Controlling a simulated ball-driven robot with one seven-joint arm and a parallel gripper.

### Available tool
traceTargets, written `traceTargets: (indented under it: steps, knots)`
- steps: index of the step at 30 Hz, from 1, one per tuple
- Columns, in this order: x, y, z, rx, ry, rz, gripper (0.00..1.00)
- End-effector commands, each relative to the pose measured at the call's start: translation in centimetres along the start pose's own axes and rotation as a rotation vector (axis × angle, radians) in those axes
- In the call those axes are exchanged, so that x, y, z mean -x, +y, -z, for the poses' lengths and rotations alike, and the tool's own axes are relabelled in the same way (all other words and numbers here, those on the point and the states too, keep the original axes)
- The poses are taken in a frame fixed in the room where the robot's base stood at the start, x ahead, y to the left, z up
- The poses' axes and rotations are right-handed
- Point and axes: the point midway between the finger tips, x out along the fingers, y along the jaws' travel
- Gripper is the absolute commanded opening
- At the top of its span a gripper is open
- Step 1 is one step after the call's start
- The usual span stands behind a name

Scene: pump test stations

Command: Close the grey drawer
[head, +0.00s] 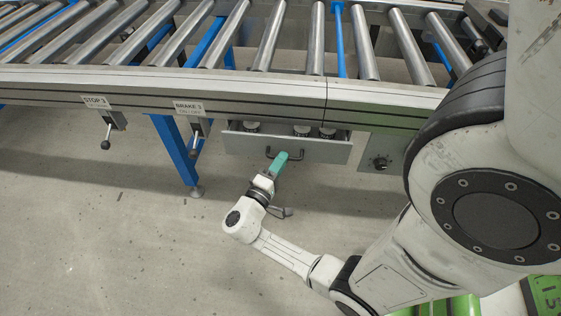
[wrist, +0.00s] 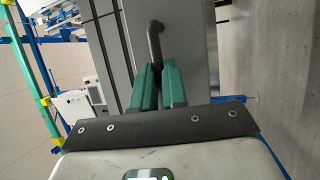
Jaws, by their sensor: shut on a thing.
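The grey drawer (head: 325,153) hangs under the roller conveyor in the head view. It stands partly open, and round dark-and-metal items (head: 301,130) show inside it. My gripper (head: 281,158) has green fingers and is at the drawer's front, shut on the dark bar handle (head: 299,155). In the wrist view the green fingers (wrist: 158,78) close around the handle (wrist: 155,40), whose bent end sticks out beyond them. The grey drawer front (wrist: 190,45) fills the middle behind them. The exact finger contact is partly hidden.
The roller conveyor (head: 268,38) runs above the drawer. Levers labelled STOP 3 (head: 113,121) and BRAKE 3 (head: 195,130) hang to the left, with a blue leg (head: 176,152) between them. A knob box (head: 380,154) is right of the drawer. The floor in front is clear.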

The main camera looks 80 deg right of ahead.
Motion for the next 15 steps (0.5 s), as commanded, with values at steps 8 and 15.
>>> traceTargets:
  steps: [8,15]
  knots:
    - [0.0,-0.1,0.0,0.001,0.001,0.001,0.00]
    - [-2.8,-0.9,1.2,-0.001,-0.001,0.000,0.00]
